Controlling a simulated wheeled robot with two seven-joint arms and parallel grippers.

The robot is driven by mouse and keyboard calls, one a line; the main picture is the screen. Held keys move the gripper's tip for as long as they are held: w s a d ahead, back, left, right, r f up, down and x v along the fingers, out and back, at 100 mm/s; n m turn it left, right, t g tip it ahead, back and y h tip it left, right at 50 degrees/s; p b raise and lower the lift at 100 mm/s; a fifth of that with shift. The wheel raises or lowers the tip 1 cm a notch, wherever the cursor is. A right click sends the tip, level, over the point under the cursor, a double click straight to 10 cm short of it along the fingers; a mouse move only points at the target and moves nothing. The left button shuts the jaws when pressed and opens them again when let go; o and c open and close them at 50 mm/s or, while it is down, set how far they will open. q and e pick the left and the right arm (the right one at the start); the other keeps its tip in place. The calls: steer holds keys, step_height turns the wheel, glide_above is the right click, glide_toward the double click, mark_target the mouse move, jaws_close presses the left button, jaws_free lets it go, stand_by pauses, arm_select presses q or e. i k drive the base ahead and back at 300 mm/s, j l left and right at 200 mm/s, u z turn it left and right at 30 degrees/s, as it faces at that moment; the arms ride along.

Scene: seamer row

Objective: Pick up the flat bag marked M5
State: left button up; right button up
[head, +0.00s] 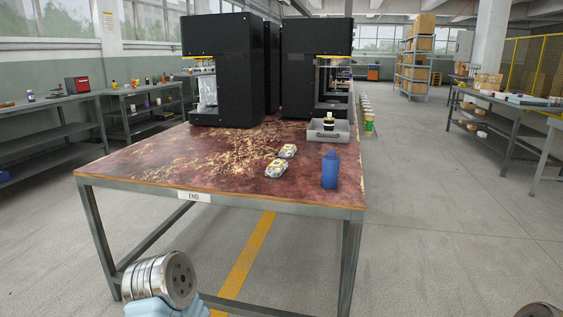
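Two small grey flat packs with yellow marks lie close together on the reddish worn table (215,190), near its front right part. The nearer pack (276,169) lies to the left of and in front of the farther pack (287,151). Their lettering is too small to read, so I cannot tell which one is marked M5. Neither gripper is in view; only metal parts of my arms show at the bottom left and bottom right corner. Nothing of mine touches the packs.
A blue bottle (330,170) stands right of the packs. Behind it a grey tray (341,137) holds a dark-topped jar (328,121). Tall black machines (235,70) stand at the table's back. The floor on the right is open.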

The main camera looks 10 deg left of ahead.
mark_target(287, 150)
steer(key=k+u, duration=0.15)
steer(key=u, duration=0.25)
steer(key=k+u, duration=0.1)
steer(key=u, duration=0.3)
steer(key=k+j+u, duration=0.1)
steer(key=u, duration=0.3)
steer(key=k+j+u, duration=0.1)
steer(key=u, duration=0.35)
steer(key=l+u, duration=0.2)
steer(key=l, duration=0.45)
steer(key=l+u, duration=0.2)
steer(key=l, duration=0.45)
steer(key=k+l+u, duration=0.15)
steer(key=l, duration=0.5)
steer(key=l+u, duration=0.2)
steer(key=l, duration=0.45)
